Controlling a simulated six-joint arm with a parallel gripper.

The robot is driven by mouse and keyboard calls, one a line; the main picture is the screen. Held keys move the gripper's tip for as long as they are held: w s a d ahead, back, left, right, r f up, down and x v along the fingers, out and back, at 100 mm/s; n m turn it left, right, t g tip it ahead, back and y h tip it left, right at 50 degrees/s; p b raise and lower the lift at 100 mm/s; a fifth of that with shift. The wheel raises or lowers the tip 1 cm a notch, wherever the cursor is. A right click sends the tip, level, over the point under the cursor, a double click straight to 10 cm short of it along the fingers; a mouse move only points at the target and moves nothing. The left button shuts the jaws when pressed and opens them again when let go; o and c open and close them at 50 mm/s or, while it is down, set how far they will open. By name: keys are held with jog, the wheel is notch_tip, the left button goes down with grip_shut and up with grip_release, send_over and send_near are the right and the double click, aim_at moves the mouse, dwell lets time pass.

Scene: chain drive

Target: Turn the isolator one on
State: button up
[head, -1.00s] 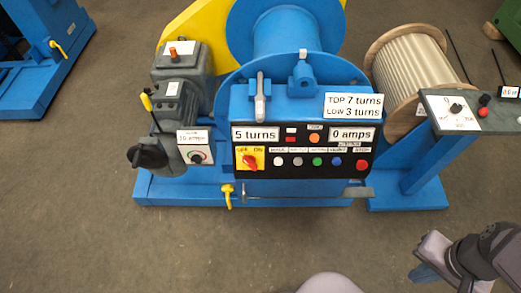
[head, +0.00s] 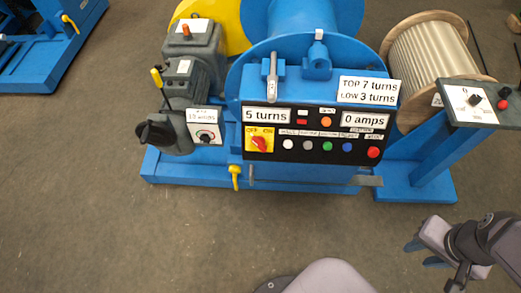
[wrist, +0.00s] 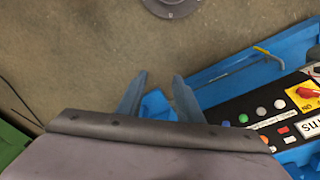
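The isolator (head: 259,140) is a red rotary knob on a yellow plate marked OFF and ON, at the left end of the black control panel (head: 315,165). Its exact setting is too small to tell. In the wrist view the isolator (wrist: 307,90) shows at the right edge. My gripper (head: 422,254) is open and empty, low at the right in the head view, well apart from the panel, over bare floor. In the wrist view its two fingers (wrist: 160,76) stand apart with nothing between them.
Coloured buttons (head: 327,146) line the panel right of the isolator. A lever (head: 271,78) stands above it, and a yellow-handled valve (head: 235,175) hangs below. A pedestal control box (head: 470,102) is at right. Floor in front is clear.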

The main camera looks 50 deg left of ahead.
aim_at(260, 148)
jog(key=w+a+f+n+t+y+b, duration=0.2)
jog(key=w+a+f+n+t+b, duration=0.3)
jog(key=w+a+f+b, duration=0.55)
jog(key=a+f+n+t+y+b, duration=0.2)
jog(key=a+f+n+y+b, duration=0.3)
jog(key=a, duration=0.9)
jog(key=s+a+f+n+g+y+b, duration=0.1)
jog(key=s+a+f+n+y+b, duration=0.1)
jog(key=s+a+n+y+b, duration=0.55)
jog(key=s+a+f+n+g+y+b, duration=0.1)
jog(key=s+a+f+n+y+b, duration=0.15)
jog(key=s+a+b, duration=0.85)
jog(key=shift+w+a+r+p, duration=0.1)
jog(key=shift+w+a+p, duration=0.45)
jog(key=shift+w+a, duration=0.8)
jog(key=shift+w+a+r+p, duration=0.15)
jog(key=shift+w+a+p, duration=0.5)
jog(key=shift+a, duration=1.2)
jog(key=shift+w+a+r+p, duration=0.1)
jog(key=shift+w+a+p, duration=0.35)
jog(key=shift+w+a, duration=0.95)
jog(key=shift+s+a, duration=0.2)
jog(key=shift+s, duration=0.05)
grip_shut()
